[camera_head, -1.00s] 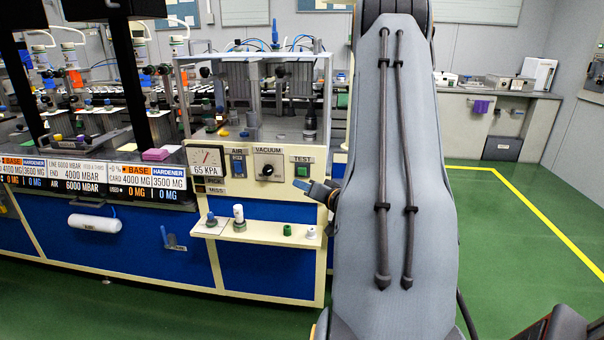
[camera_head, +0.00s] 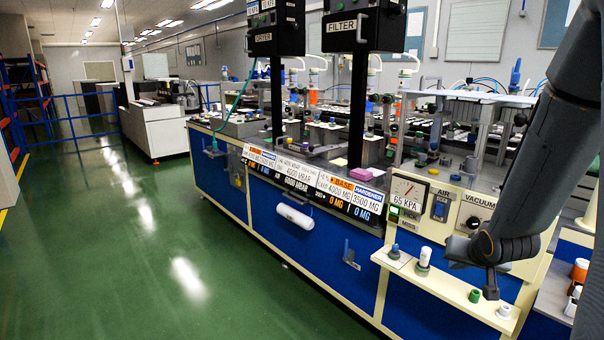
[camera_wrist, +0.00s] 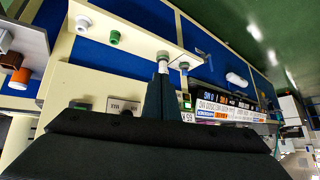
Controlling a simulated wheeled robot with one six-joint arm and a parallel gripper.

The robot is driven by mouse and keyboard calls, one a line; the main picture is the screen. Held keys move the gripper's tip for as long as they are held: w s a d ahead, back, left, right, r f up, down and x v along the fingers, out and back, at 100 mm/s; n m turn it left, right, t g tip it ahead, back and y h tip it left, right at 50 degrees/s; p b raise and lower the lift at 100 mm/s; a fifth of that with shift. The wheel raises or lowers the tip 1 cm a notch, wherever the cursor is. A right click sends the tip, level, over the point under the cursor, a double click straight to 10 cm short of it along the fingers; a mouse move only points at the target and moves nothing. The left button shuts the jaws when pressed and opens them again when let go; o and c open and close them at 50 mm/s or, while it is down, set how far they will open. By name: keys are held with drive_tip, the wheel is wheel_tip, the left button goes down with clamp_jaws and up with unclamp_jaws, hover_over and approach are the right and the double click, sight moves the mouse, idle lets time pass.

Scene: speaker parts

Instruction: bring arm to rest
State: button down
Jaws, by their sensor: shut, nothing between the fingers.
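My arm comes down from the upper right of the head view. My dark gripper (camera_head: 490,282) hangs at its lower end, in front of the cream shelf (camera_head: 440,285); the joint above it partly hides the panel. In the wrist view my gripper's fingers (camera_wrist: 161,88) are together and empty. Their tips overlap the white-topped knob (camera_wrist: 163,57) in the picture; I cannot tell the gap in depth.
The shelf also carries a blue-topped knob (camera_head: 394,251), a green cap (camera_head: 475,296) and a white cap (camera_head: 504,312). The blue-panelled bench (camera_head: 310,240) stands close behind. Open green floor (camera_head: 150,250) lies to the left.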

drive_tip(key=s+a+r+n+g+y, duration=0.2)
drive_tip(key=s+a+g, duration=0.6)
drive_tip(key=s+a, duration=1.3)
drive_tip(key=s+n, duration=0.1)
drive_tip(key=n, duration=0.1)
drive_tip(key=shift+a+r+n, duration=0.25)
drive_tip(key=shift+r+n, duration=0.05)
drive_tip(key=shift+r, duration=0.05)
idle(4.7)
